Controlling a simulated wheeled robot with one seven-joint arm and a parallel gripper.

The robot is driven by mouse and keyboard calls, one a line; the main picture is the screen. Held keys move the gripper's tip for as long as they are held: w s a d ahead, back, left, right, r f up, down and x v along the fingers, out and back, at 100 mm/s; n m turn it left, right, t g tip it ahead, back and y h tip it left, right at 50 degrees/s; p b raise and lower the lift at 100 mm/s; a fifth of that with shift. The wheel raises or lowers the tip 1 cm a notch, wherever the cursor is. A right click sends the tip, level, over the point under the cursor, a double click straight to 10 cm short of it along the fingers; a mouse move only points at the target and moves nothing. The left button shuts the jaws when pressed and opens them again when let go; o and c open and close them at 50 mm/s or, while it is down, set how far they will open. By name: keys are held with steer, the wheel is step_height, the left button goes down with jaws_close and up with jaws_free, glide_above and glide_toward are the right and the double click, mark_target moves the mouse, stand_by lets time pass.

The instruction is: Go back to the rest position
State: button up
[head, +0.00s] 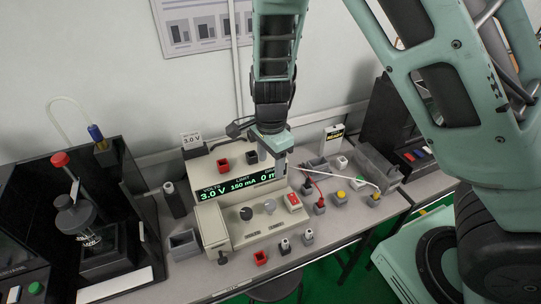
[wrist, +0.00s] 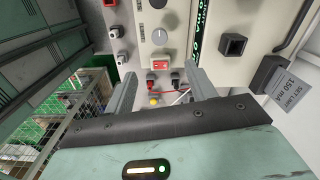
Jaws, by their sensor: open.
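My gripper (head: 281,165) hangs in front of the right part of the bench power supply (head: 232,205), near the end of its display. The supply's green display (head: 228,189) reads 3.0 V and 150 mA, with its right end partly hidden. In the wrist view my gripper (wrist: 165,82) shows two grey fingers spread apart with nothing held between them. Beyond the fingers are a red rocker switch (wrist: 160,66), a grey knob (wrist: 159,36), and red and yellow pieces on the bench.
Small blocks with red, white and yellow tops (head: 340,196) and leads crowd the bench right of the supply. A grey open box (head: 184,243) sits by the front edge. A wall poster (head: 200,22) hangs behind.

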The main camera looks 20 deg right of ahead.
steer(key=shift+r, duration=0.55)
